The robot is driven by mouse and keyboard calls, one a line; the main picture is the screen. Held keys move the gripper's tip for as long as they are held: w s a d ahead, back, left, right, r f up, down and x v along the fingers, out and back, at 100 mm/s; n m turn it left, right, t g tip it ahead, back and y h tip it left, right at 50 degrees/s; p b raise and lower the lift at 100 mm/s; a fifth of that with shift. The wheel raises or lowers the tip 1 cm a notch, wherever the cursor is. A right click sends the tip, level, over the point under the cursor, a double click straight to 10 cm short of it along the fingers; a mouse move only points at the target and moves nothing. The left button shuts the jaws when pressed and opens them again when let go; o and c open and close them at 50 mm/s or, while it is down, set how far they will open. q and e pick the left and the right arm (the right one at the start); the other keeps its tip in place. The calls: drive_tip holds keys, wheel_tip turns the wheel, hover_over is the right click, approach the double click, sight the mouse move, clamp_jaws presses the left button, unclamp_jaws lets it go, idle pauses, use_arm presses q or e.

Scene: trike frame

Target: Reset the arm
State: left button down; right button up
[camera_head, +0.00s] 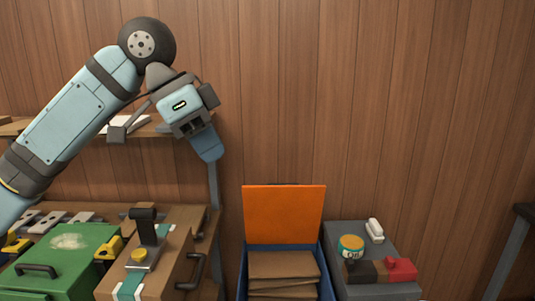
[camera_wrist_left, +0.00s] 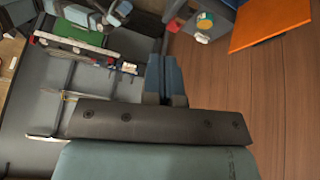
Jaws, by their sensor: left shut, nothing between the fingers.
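My left arm comes in from the left and is raised over the workbench. My left gripper (camera_head: 209,153) points downward in front of the wooden wall, near the right end of the shelf. Its blue-grey fingers are together and empty in the left wrist view (camera_wrist_left: 164,72). It is well above the bench and touches no object that I can make out. My right gripper is not in either view.
A green case (camera_head: 60,268) and a wooden box (camera_head: 180,240) stand on the bench below. An open blue bin with an orange lid (camera_head: 284,213) holds cardboard boxes. A grey cabinet (camera_head: 380,258) carries a round tin (camera_head: 351,246) and a red item (camera_head: 402,270).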

use_arm(q)
wheel_tip(320, 180, down, 34)
drive_tip(key=w+d+r+n+t+h, duration=0.1)
drive_tip(key=d+n+t+h, duration=0.2)
drive_tip(key=n+t+h, duration=0.3)
drive_tip(key=s+a+f+n+t+y, duration=0.2)
drive_tip(key=s+a+f+n+y, duration=0.15)
drive_tip(key=s+a+f, duration=0.45)
drive_tip(key=s+a+f+n+t+y, duration=0.3)
drive_tip(key=s+a+f+y, duration=0.1)
drive_tip(key=s+f, duration=0.7)
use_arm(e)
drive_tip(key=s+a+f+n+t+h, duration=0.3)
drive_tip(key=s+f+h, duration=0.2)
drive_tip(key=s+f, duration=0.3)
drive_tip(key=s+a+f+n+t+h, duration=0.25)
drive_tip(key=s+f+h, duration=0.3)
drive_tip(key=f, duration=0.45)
use_arm(q)
wheel_tip(320, 180, up, 17)
drive_tip(key=s+a+p, duration=0.2)
drive_tip(key=p, duration=2.4)
drive_tip(key=shift+s+a+f+g+y, duration=0.15)
drive_tip(key=shift+s+a+g+y, duration=0.05)
drive_tip(key=shift+a+g+y, duration=0.15)
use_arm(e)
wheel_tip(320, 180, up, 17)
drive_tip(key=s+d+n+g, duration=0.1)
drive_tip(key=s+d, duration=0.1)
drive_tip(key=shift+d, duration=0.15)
